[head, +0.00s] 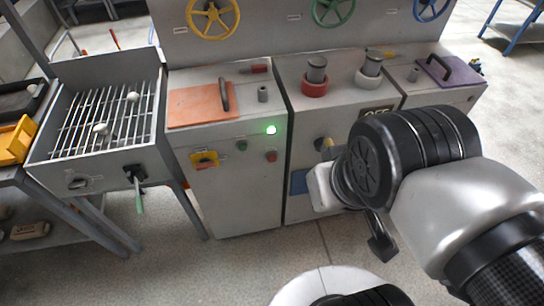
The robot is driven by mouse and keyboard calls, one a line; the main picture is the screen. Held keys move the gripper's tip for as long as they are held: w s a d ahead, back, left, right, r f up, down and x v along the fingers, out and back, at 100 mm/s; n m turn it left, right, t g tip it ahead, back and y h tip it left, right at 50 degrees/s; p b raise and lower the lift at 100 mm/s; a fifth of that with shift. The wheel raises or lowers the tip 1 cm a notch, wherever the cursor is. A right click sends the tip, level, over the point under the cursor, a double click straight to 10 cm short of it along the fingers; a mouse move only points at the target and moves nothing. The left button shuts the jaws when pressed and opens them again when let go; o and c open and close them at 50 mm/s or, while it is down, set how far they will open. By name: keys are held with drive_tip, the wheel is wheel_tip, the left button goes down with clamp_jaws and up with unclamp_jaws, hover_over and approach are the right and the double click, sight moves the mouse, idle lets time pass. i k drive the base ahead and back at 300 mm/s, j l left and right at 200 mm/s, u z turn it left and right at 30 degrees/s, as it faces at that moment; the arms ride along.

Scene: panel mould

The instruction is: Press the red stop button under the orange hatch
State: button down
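The orange hatch (195,108) lies closed on top of the left grey cabinet, with a dark bar handle (224,94) at its right side. Below it on the cabinet's front are a small red button (271,156), a green button (242,146) and a yellow plate with a red part (204,159). A green lamp (271,130) glows above the red button. My gripper (379,240) is to the right, in front of the neighbouring cabinet and apart from these controls. My wrist hides most of it; one dark finger shows, so its opening is unclear.
A grill tray (110,120) with pale round pieces stands at left, its green-handled lever (138,190) sticking out. A purple hatch (448,70) is at far right. Yellow, green and blue handwheels line the back panel. Floor in front of the left cabinet is clear.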

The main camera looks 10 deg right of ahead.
sight(271, 158)
drive_tip(key=j+z, duration=0.25)
drive_tip(key=z, duration=0.15)
drive_tip(key=j+z, duration=0.55)
drive_tip(key=z, duration=0.2)
